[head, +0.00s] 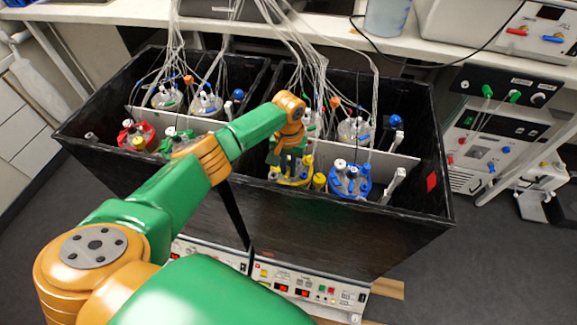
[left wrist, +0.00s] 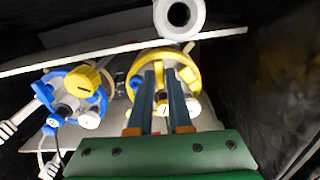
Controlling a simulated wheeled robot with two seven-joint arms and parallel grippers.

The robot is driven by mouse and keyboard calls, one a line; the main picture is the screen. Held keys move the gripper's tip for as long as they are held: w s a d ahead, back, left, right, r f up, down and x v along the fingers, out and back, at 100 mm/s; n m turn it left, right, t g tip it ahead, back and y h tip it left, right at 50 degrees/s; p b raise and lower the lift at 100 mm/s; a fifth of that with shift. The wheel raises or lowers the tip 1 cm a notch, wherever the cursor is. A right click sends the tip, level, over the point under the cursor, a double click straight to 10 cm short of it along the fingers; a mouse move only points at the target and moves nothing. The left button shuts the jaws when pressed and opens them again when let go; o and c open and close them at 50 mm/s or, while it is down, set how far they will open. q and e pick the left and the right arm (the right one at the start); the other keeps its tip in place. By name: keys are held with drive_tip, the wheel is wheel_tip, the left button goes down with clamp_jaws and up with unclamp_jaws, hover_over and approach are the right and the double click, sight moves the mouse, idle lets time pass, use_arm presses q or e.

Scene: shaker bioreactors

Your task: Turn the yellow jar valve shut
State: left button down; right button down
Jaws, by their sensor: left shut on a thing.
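The yellow jar (head: 290,182) stands in the right compartment of the black box, near its front wall. In the left wrist view its yellow lid (left wrist: 193,72) is behind and around my fingers. My left gripper (head: 288,160) reaches down onto the lid from above. In the left wrist view its two dark fingers (left wrist: 162,88) are close together over the lid, shut on the valve, which they mostly hide. The valve's angle cannot be told. My right gripper is in neither view.
A blue-lidded jar (head: 349,180) stands close on the right. Red-lidded (head: 137,137) and green-lidded (head: 180,140) jars stand in the left compartment. Many thin tubes (head: 305,55) hang from above behind my gripper. The black box's front wall (head: 320,225) rises in front of the jars.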

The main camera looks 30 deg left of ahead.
use_arm(q)
drive_tip(key=m+p, duration=0.1)
drive_tip(key=m, duration=0.2)
drive_tip(key=shift+d+r, duration=0.1)
drive_tip(key=m+p, duration=0.1)
drive_tip(key=m, duration=0.3)
drive_tip(key=shift+m, duration=0.3)
drive_tip(key=m, duration=0.4)
drive_tip(key=shift+d+m+p, duration=0.15)
drive_tip(key=shift+m+p, duration=0.15)
drive_tip(key=m, duration=0.4)
drive_tip(key=shift+s+m, duration=0.1)
drive_tip(key=shift+m, duration=0.2)
drive_tip(key=c, duration=0.8)
unclamp_jaws()
drive_tip(key=shift+c, duration=0.2)
